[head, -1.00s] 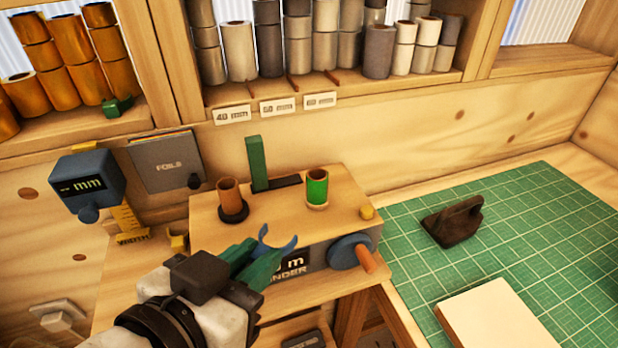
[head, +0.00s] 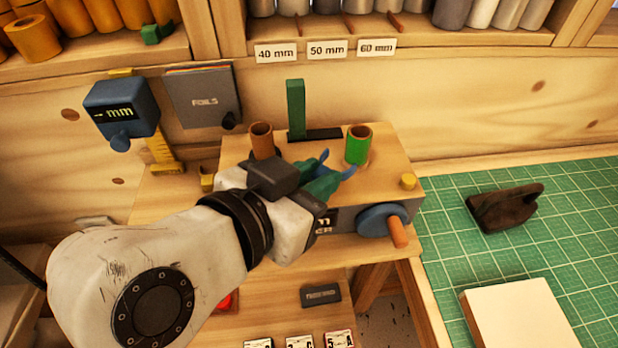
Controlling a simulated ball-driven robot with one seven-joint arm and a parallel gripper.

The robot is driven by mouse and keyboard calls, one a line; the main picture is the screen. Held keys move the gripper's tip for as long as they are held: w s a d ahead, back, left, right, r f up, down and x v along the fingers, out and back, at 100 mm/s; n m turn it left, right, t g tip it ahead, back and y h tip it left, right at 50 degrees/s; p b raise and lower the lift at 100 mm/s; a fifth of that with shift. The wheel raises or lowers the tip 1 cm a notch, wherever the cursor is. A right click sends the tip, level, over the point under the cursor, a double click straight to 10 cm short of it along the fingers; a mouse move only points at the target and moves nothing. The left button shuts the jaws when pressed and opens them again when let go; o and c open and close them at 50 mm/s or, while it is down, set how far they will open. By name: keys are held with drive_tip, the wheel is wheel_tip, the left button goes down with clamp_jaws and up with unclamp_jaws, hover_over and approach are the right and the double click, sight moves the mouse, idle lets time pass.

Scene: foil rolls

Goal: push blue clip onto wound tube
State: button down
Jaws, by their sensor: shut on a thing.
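The green-wound tube (head: 358,148) stands upright at the right of the wooden winder box's top. My gripper (head: 322,182) has green fingers and is shut on the blue clip (head: 348,173). The clip is a small curved piece, partly hidden by the fingers. It is just left and in front of the tube's lower part, with its open side towards the tube. I cannot tell whether it touches the tube. A bare brown tube (head: 261,141) stands at the left of the box top, its base hidden behind my gripper.
A green upright post (head: 296,110) stands behind the tubes. A blue crank wheel (head: 382,219) with an orange handle is on the box front. A dark iron-shaped tool (head: 505,208) and a pale block (head: 520,318) lie on the green cutting mat (head: 585,225).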

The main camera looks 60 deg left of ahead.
sight(352, 147)
drive_tip(key=shift+w+a+f, duration=0.2)
drive_tip(key=shift+w, duration=0.25)
drive_tip(key=shift+w+a, duration=0.25)
drive_tip(key=shift+w, duration=0.35)
drive_tip(key=shift+w+a, duration=0.25)
drive_tip(key=shift+w, duration=0.4)
drive_tip(key=shift+w+a, duration=0.25)
drive_tip(key=shift+w, duration=0.35)
drive_tip(key=shift+w+a, duration=0.15)
drive_tip(key=shift+w, duration=0.2)
idle(0.5)
drive_tip(key=c, duration=0.9)
unclamp_jaws()
drive_tip(key=b+v, duration=0.1)
drive_tip(key=v, duration=0.9)
drive_tip(key=shift+s+r, duration=0.25)
drive_tip(key=shift+s, duration=0.05)
